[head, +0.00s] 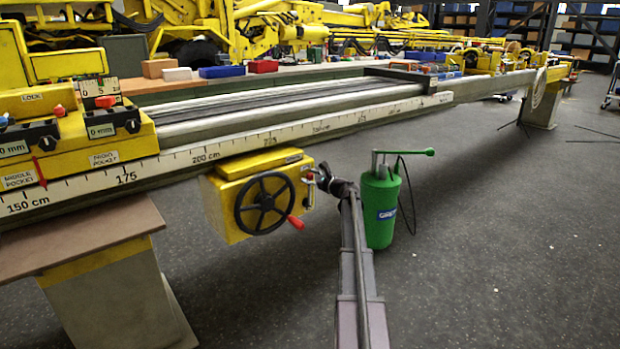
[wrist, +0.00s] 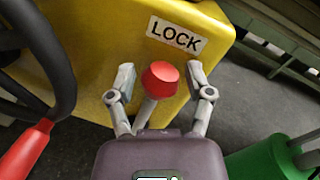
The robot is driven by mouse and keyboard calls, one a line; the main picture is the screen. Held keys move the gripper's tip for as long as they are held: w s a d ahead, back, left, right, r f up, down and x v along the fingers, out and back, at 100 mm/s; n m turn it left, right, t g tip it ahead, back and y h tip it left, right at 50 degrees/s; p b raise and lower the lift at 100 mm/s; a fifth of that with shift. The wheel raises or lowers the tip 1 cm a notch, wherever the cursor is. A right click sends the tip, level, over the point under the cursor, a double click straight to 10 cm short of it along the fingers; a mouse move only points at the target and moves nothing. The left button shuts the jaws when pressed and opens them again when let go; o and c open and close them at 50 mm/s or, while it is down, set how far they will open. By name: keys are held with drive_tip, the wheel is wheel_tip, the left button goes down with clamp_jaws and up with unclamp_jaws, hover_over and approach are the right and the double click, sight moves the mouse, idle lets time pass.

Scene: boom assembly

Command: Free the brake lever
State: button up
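The brake lever (wrist: 160,78) has a red knob on a grey stem. It stands out from the yellow brake box (wrist: 110,50), below a white LOCK label (wrist: 177,35). In the head view its red knob (head: 310,175) shows small at the right side of the yellow box (head: 228,222). My gripper (wrist: 160,85) is open, with one finger on each side of the red knob and a gap to each. In the head view my gripper (head: 322,178) is close against the lever, and its fingers are too small to tell apart.
A black handwheel (head: 265,203) with a red handle (head: 296,222) is left of the lever. A green pump canister (head: 380,212) stands on the floor just right of my gripper. The long boom rail with its scale (head: 300,134) runs above.

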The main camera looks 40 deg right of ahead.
clamp_jaws()
drive_tip(key=shift+w+a, duration=0.15)
